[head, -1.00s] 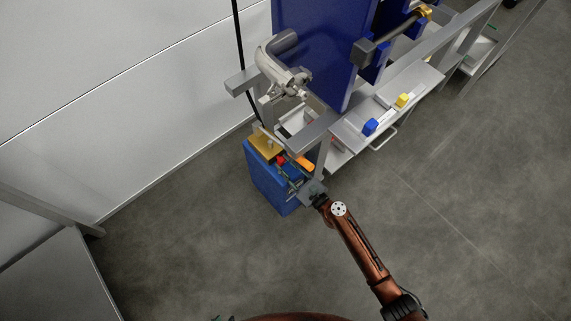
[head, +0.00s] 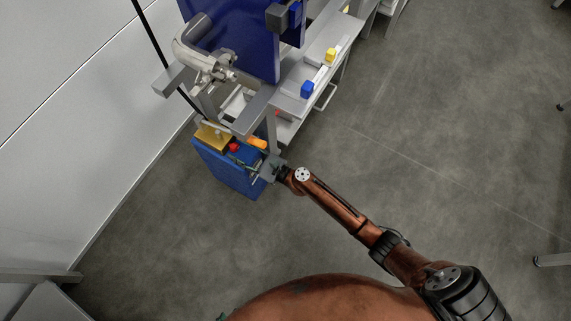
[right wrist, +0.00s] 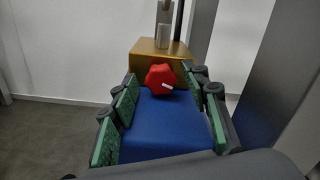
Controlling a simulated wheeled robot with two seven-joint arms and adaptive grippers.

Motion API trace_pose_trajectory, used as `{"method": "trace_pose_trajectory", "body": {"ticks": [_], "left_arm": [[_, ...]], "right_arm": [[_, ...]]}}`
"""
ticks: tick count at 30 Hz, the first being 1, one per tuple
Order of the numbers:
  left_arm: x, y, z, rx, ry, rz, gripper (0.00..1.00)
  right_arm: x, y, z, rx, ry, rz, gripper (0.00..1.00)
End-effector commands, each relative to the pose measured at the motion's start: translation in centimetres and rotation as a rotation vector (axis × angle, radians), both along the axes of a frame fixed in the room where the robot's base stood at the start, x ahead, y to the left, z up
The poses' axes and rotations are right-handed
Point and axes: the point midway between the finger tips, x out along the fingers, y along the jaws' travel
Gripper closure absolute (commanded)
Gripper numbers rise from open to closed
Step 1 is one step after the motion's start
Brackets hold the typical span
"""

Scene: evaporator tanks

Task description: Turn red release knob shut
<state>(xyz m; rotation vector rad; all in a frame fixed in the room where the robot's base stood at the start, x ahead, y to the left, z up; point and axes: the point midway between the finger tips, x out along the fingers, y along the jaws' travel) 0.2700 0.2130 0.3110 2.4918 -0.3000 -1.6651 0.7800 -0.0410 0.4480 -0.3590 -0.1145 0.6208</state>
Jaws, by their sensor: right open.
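The knob shows between and beyond the fingertips, with no clear contact. In the head view my right gripper (head: 257,167) reaches the blue unit's right side. Only a small green bit of my left gripper (head: 221,317) shows at the bottom edge.
A brass-coloured block (right wrist: 160,57) stands just behind the knob. An orange part (head: 257,142) lies close to the knob. A grey rack post (head: 271,130) rises nearby. A shelf holds a blue block (head: 307,89) and a yellow block (head: 330,55).

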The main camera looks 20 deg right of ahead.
Motion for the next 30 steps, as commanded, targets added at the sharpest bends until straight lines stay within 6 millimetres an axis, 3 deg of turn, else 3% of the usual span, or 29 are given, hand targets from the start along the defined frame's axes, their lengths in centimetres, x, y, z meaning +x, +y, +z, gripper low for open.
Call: {"method": "trace_pose_trajectory", "body": {"ticks": [7, 15, 27, 30], "left_arm": [[0.1, 0.0, 0.2, 0.0, -0.002, 0.0, 0.73], [-0.3, 0.0, -1.0, -0.001, 0.012, -0.001, 0.73], [0.9, 0.1, 2.9, 0.0, -0.034, 0.0, 0.73], [0.7, 0.1, 2.3, -0.001, -0.027, -0.001, 0.73]], "right_arm": [[0.1, -0.2, 0.0, 0.208, 0.153, 0.0, 0.57], [0.2, -0.3, -0.3, 0.432, 0.316, 0.0, 0.57], [-6.2, -4.7, 0.5, 0.438, 0.313, -0.002, 0.57], [-7.4, -4.8, -1.4, 0.374, 0.297, -0.001, 0.57]]}}
